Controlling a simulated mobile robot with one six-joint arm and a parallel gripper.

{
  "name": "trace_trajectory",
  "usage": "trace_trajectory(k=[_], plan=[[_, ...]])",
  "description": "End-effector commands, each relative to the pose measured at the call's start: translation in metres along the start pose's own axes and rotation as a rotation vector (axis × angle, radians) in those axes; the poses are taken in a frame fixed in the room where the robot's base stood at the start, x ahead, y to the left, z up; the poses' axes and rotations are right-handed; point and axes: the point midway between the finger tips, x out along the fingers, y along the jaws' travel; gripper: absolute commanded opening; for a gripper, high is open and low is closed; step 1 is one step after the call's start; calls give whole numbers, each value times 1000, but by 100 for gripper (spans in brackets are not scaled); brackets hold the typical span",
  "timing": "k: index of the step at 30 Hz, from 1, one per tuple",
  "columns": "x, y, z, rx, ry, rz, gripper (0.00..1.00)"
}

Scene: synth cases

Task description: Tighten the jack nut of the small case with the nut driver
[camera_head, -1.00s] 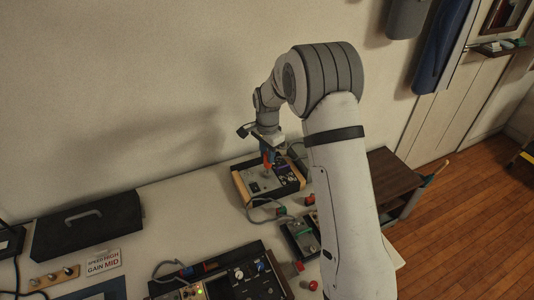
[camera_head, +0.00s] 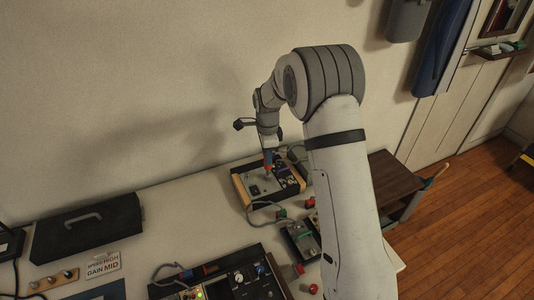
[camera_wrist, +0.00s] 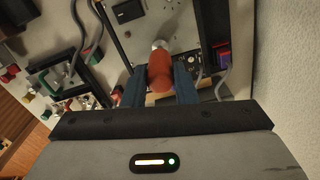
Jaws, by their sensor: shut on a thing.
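My gripper (camera_head: 268,153) is above the small case (camera_head: 249,196), pointing down. Its two blue fingers are shut on the orange-red handle of the nut driver, seen in the wrist view (camera_wrist: 162,72). The driver's metal end (camera_wrist: 159,44) points at the case's pale panel, which also shows in the wrist view (camera_wrist: 145,35). In the head view the driver (camera_head: 268,164) stands about upright over the panel. The jack nut is hidden or too small to make out, and I cannot tell whether the driver touches it.
A larger dark case (camera_head: 250,288) with knobs lies at the front. A grey-green unit (camera_head: 302,239) and red and green plugs sit between the cases, with a grey cable (camera_head: 262,203). A black toolbox (camera_head: 86,226) is at the left. The wall is close behind.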

Motion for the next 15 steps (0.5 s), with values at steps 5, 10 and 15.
trace_trajectory(k=[5, 10, 15], plan=[[14, 0, 0, 1, 0, 0, 0], [14, 0, 0, 0, 0, 0, 0], [14, 0, 0, -1, 0, 0, 38]])
